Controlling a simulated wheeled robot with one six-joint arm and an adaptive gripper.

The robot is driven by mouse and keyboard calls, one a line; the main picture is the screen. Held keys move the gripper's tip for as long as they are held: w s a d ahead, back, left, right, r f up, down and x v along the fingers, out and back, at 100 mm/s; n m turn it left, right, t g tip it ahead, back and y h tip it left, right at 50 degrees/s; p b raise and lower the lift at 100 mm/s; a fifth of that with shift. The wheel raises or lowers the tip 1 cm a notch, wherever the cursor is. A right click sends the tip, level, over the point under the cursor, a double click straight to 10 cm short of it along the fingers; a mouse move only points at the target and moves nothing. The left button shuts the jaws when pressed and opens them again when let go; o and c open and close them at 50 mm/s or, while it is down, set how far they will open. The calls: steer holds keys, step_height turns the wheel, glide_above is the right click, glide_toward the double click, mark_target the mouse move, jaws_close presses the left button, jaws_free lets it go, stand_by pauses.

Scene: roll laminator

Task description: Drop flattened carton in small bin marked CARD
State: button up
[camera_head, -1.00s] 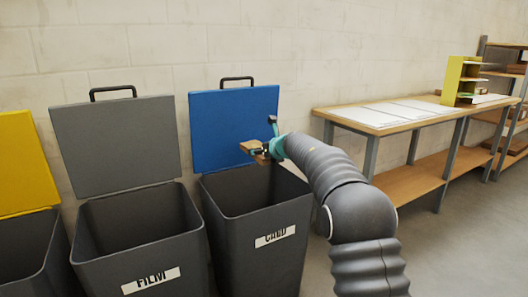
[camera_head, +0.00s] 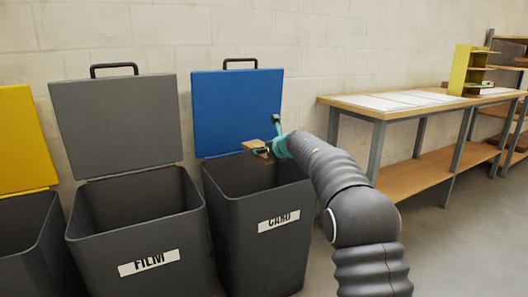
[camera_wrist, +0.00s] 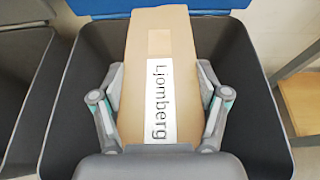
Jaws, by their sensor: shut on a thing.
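In the head view the carton (camera_head: 257,150) shows small at the tip of my gripper (camera_head: 270,148). The bin marked CARD (camera_head: 262,245) is dark grey with a raised blue lid (camera_head: 238,110). The carton is over the bin's open mouth, and the bin's dark inside shows around it in the wrist view (camera_wrist: 85,90). The bin's floor under the carton is hidden.
The FILM bin (camera_head: 140,235) with a raised grey lid (camera_head: 115,125) stands to the left. A bin with a yellow lid (camera_head: 22,140) is farther left. A workbench (camera_head: 400,108) with a yellow rack (camera_head: 460,72) is at the right. Open floor lies between.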

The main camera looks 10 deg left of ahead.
steer(key=o, duration=1.2)
steer(key=shift+s+d, duration=0.1)
steer(key=v, duration=1.1)
steer(key=shift+s+d+r, duration=0.2)
steer(key=shift+s, duration=0.1)
